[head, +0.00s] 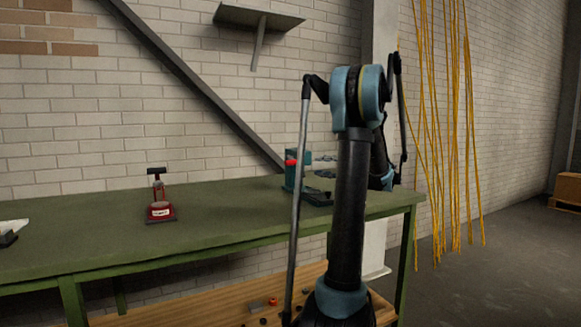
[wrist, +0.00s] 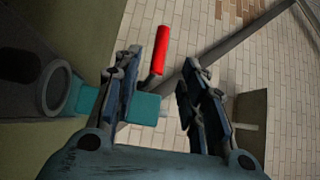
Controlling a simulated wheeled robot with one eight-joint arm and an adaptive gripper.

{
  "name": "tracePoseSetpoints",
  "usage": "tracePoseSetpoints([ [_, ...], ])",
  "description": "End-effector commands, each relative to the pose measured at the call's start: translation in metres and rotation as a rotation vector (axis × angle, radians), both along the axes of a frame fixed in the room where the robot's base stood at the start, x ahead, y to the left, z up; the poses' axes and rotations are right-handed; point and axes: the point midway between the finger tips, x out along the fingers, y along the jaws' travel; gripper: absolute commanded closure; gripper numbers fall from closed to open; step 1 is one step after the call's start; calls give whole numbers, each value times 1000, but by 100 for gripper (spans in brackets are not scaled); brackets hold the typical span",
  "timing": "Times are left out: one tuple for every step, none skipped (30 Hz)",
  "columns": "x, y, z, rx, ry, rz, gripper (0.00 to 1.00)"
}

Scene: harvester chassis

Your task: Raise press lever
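A teal press (head: 296,172) stands on the green bench, partly hidden by my arm. The red grip of its lever (head: 291,162) shows at the press's left side. In the wrist view, the red lever grip (wrist: 159,50) appears beside the left finger, within the gap between the fingers, with a grey rod running down from it. A teal part of the press (wrist: 142,108) shows below. My gripper (wrist: 173,75) is open, its fingers apart. I cannot tell whether the left finger touches the lever. In the head view, my arm hides the gripper's fingers.
The green bench (head: 90,225) runs along the brick wall. A small red device (head: 160,205) stands left of the press, with clear bench between. A diagonal beam (head: 195,85) and a wall shelf (head: 258,18) are behind. Yellow strands (head: 455,130) hang at the right.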

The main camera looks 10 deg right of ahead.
Motion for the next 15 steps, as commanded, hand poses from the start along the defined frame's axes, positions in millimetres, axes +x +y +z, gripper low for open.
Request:
tracePoseSetpoints([
  [4, 10, 1, 0, 0, 4, 61],
  [6, 14, 1, 0, 0, 3, 61],
  [9, 21, 1, 0, 0, 4, 61],
  [11, 25, 1, 0, 0, 4, 61],
  [14, 29, 2, 0, 0, 3, 61],
  [17, 36, 2, 0, 0, 4, 61],
  [19, 40, 2, 0, 0, 4, 61],
  [21, 45, 2, 0, 0, 3, 61],
  [24, 51, 3, 0, 0, 4, 61],
  [27, 55, 3, 0, 0, 4, 61],
  [29, 59, 3, 0, 0, 3, 61],
  [32, 66, 3, 0, 0, 4, 61],
  [34, 70, 4, 0, 0, 4, 61],
  [36, 74, 4, 0, 0, 3, 61],
  [40, 80, 4, 0, 0, 4, 61],
])
